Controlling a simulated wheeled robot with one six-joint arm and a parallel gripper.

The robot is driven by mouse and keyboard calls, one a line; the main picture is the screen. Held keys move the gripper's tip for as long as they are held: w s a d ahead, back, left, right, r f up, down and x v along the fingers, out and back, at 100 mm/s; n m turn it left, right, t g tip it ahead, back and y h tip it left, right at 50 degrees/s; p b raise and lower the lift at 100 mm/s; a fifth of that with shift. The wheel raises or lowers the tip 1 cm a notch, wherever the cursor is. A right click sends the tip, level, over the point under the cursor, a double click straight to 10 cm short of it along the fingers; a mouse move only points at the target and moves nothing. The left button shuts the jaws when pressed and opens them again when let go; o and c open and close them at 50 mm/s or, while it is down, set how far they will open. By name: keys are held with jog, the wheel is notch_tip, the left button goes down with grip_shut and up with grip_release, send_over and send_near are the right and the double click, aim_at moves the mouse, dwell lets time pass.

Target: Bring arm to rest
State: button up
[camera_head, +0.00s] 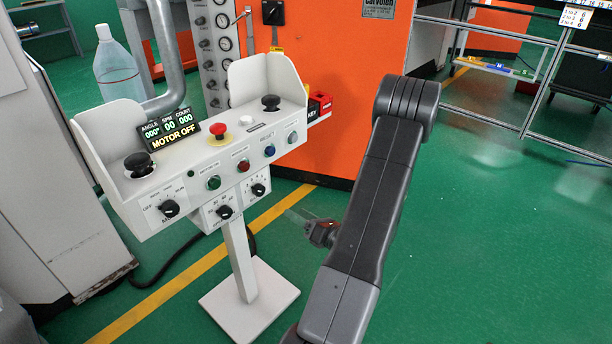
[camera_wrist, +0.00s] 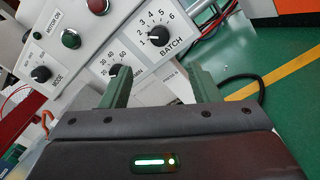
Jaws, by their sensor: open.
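My gripper (camera_wrist: 161,73) is open, its two green fingers apart with nothing held between them. In the head view my gripper (camera_head: 300,217) is small and partly hidden behind my dark arm link. It hangs in the air to the right of the white control console (camera_head: 232,183). I see no contact between the fingers and the console.
The console display (camera_head: 171,131) reads MOTOR OFF. A red mushroom button (camera_head: 218,130) and two black-topped controls stand on the console. A clear bottle (camera_head: 117,68) is behind it at left. An orange cabinet (camera_head: 345,50) stands behind. Green floor (camera_head: 500,220) is clear at right.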

jog(key=b+x, duration=0.1)
jog(key=x, duration=1.2)
jog(key=shift+w+a, duration=0.2)
jog(key=shift+d, duration=0.15)
jog(key=p+v, duration=0.1)
jog(key=v, duration=1.2)
jog(key=b+x, duration=0.1)
jog(key=x, duration=1.2)
jog(key=shift+a+f+n+b, duration=0.2)
jog(key=shift+n+b, duration=0.1)
jog(key=shift+b, duration=0.4)
jog(key=n+b, duration=0.4)
jog(key=n, duration=0.1)
jog(key=shift+d, duration=0.1)
jog(key=p, duration=0.3)
send_near(262, 193)
jog(key=shift+r+v, duration=0.2)
jog(key=shift+v, duration=1.15)
jog(key=shift+r+v, duration=0.25)
jog(key=shift+v, duration=1.05)
